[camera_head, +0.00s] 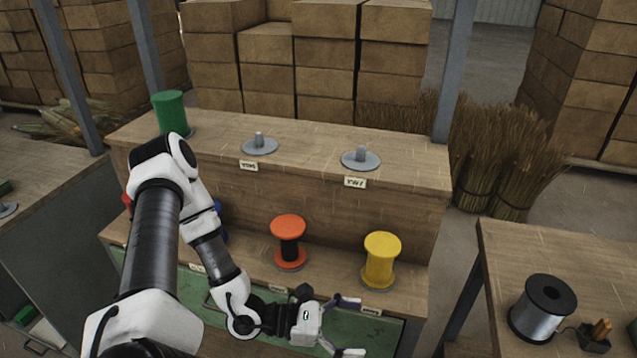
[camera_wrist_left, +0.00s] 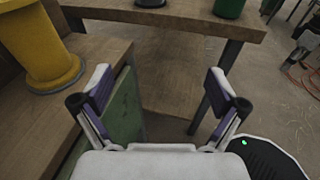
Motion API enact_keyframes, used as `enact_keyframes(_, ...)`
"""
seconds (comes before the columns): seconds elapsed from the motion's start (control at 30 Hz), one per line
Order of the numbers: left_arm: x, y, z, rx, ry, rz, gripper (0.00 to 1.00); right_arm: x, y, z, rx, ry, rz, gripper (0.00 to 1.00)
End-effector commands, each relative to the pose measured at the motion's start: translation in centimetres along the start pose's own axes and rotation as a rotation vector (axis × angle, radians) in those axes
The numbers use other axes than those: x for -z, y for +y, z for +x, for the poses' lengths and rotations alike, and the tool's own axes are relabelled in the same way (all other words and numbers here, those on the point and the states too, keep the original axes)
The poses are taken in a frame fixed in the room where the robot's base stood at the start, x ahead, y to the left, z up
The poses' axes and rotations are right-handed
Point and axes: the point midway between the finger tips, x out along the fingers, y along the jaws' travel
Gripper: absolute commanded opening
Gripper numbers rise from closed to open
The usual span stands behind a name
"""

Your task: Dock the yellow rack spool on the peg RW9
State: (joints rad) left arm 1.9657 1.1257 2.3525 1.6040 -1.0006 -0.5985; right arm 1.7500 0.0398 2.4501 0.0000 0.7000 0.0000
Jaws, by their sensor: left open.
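The yellow spool (camera_head: 381,258) stands upright on the lower shelf, at its right end. It also shows at the upper left of the left wrist view (camera_wrist_left: 48,45). My left gripper (camera_head: 347,328) is open and empty in front of the lower shelf, below and left of the spool and apart from it. In the wrist view its two fingers (camera_wrist_left: 160,92) are spread with nothing between them. Two bare pegs stand on the upper shelf, a left peg (camera_head: 259,143) and a right peg (camera_head: 361,157). Their labels are too small to read surely. My right gripper is not in view.
An orange spool (camera_head: 289,240) stands left of the yellow one; a blue spool is mostly hidden by my left arm. A green spool (camera_head: 171,114) stands at the upper shelf's left end. A side table (camera_head: 500,245) with a dark spool (camera_head: 543,307) is at right.

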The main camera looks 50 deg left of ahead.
Motion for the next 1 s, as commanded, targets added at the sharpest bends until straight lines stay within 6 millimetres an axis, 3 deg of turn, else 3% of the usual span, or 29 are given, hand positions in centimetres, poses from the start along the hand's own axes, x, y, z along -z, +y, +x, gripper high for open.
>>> enact_keyframes(0.03, 1.5, -5.2, 0.6, 0.248, 0.092, 0.047, 0.96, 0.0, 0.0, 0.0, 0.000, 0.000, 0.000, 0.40)
enact_keyframes(0.07, 2.8, -8.5, 0.1, 0.417, 0.163, 0.087, 0.96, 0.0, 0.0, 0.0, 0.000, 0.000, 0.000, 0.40)
enact_keyframes(0.1, 5.0, -12.6, -1.6, 0.650, 0.273, 0.160, 0.96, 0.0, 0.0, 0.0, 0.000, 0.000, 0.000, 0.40)
enact_keyframes(0.17, 8.9, -16.7, -5.9, 1.003, 0.462, 0.329, 0.96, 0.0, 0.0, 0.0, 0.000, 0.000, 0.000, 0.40)
enact_keyframes(0.2, 11.5, -17.4, -9.0, 1.206, 0.581, 0.481, 0.96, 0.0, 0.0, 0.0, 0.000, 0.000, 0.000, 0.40)
enact_keyframes(0.27, 14.8, -16.0, -12.2, 1.448, 0.725, 0.760, 0.96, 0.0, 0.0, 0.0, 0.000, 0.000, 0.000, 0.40)
enact_keyframes(0.3, 16.3, -14.2, -12.9, 1.556, 0.783, 0.968, 0.96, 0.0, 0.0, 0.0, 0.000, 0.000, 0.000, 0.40)
enact_keyframes(0.4, 18.3, -10.8, -10.5, 1.658, 0.790, 1.447, 0.96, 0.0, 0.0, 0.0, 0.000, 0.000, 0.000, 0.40)
enact_keyframes(0.5, 18.5, -10.1, -7.0, 1.632, 0.707, 1.736, 0.96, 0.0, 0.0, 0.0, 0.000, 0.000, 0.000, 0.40)
enact_keyframes(0.63, 18.4, -10.1, -5.4, 1.600, 0.658, 1.839, 0.96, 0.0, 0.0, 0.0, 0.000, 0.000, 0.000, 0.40)
enact_keyframes(1.0, 18.4, -10.0, -5.4, 1.600, 0.661, 1.836, 0.96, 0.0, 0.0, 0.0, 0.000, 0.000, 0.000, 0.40)
